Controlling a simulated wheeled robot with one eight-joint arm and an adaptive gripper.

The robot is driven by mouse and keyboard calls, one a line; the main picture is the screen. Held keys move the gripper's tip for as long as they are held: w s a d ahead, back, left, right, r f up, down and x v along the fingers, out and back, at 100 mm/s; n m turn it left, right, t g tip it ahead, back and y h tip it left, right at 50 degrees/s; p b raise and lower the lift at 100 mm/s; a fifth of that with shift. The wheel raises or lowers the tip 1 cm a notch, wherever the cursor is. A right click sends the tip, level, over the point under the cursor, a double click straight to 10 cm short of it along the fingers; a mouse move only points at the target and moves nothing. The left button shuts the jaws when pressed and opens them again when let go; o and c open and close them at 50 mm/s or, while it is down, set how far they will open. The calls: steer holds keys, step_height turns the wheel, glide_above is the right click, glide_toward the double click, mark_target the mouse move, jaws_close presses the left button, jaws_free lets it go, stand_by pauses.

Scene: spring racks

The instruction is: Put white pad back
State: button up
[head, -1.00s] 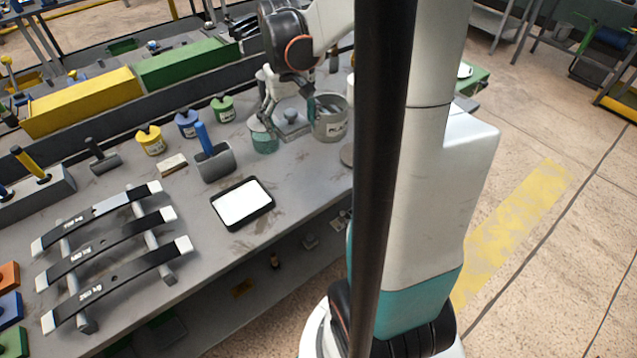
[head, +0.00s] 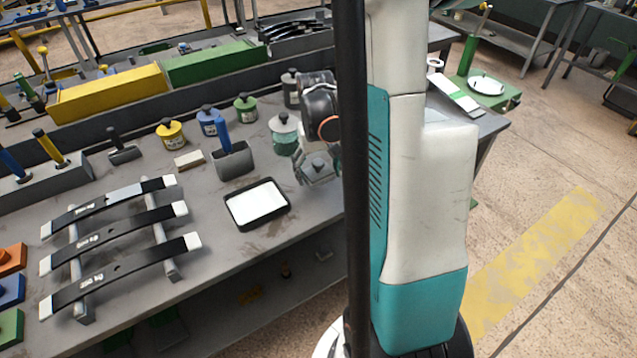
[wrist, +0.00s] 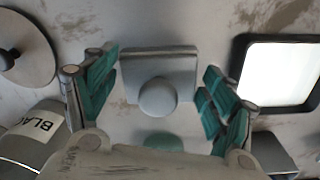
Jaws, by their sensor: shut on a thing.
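My gripper (wrist: 160,100) has its teal fingers on either side of a pale grey square pad with a round knob (wrist: 158,98). It is shut on this pad, knob towards the wrist camera; finger contact is hard to see. In the head view my gripper (head: 318,172) is over the bench, right of a black-rimmed tray with a white surface (head: 257,204) and in front of a pale teal pot (head: 284,134). The tray also shows at the right of the wrist view (wrist: 282,75). The pad's underside is hidden, so its height over the bench is unclear.
A pot labelled BLACK (wrist: 35,135) and a round knobbed lid (wrist: 25,55) are on the wrist view's left. A grey blue-handled tool (head: 232,158), a small pale block (head: 189,160) and coloured pots stand left. Curved bars (head: 118,240) fill the front left. My column hides the bench's right part.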

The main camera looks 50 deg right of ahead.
mark_target(318, 174)
steer(key=shift+f+b, duration=0.7)
steer(key=shift+f, duration=1.3)
steer(key=shift+f, duration=0.15)
steer(key=o, duration=1)
steer(key=r+p, duration=0.4)
steer(key=r, duration=0.8)
steer(key=shift+a+r, duration=0.15)
steer(key=shift+a, duration=0.05)
